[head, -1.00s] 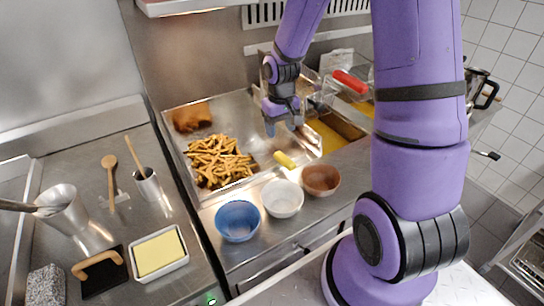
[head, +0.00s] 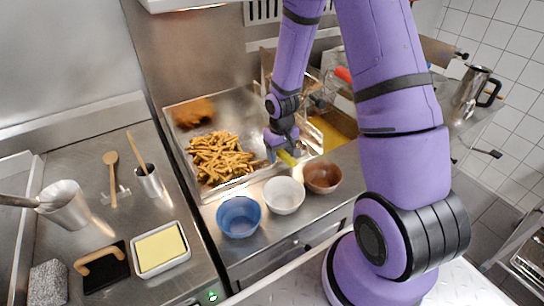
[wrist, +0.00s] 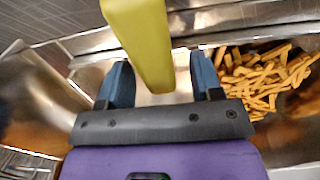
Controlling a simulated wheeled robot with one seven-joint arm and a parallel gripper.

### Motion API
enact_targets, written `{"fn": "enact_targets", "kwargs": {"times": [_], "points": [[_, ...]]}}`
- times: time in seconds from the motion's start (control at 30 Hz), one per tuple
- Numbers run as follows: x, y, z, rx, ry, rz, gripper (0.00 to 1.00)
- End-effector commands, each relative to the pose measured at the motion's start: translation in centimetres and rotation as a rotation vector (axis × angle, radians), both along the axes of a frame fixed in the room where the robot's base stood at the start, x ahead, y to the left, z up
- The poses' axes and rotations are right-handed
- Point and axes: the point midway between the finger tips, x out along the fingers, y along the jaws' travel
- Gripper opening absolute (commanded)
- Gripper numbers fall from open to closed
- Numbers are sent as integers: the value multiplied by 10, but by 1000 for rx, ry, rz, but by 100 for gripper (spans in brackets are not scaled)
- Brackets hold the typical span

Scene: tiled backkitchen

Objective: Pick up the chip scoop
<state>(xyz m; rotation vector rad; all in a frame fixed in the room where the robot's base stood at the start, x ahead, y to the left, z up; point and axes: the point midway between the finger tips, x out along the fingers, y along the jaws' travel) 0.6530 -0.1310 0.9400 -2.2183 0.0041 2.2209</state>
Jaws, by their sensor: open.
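The chip scoop shows its yellow handle (head: 289,158) at the front edge of the steel chip tray, behind the white bowl. In the wrist view the yellow handle (wrist: 143,45) is large and runs between my two blue fingers. My gripper (head: 281,151) is low over the handle, pointing down, with its fingers apart. In the wrist view my gripper (wrist: 163,78) has a gap visible on both sides of the handle. The scoop's metal part is hard to make out from the tray's shiny metal.
Chips (head: 220,158) lie in the steel tray (head: 180,149). Blue (head: 238,217), white (head: 284,196) and brown (head: 322,177) bowls stand in front of it. Fryer wells with yellow oil (head: 333,136) and a red-handled basket (head: 343,75) are to the right.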

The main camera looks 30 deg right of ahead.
Motion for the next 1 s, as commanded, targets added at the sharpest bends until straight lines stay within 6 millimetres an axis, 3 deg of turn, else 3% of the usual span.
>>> {"fn": "enact_targets", "kwargs": {"times": [0.23,0.4,0.5,1.0], "points": [[0,0,-1,0,-1,0,57],[0,0,-1,0,-1,0,18],[0,0,0,0,-1,0,0],[1,0,10,0,-4,0,0]]}}
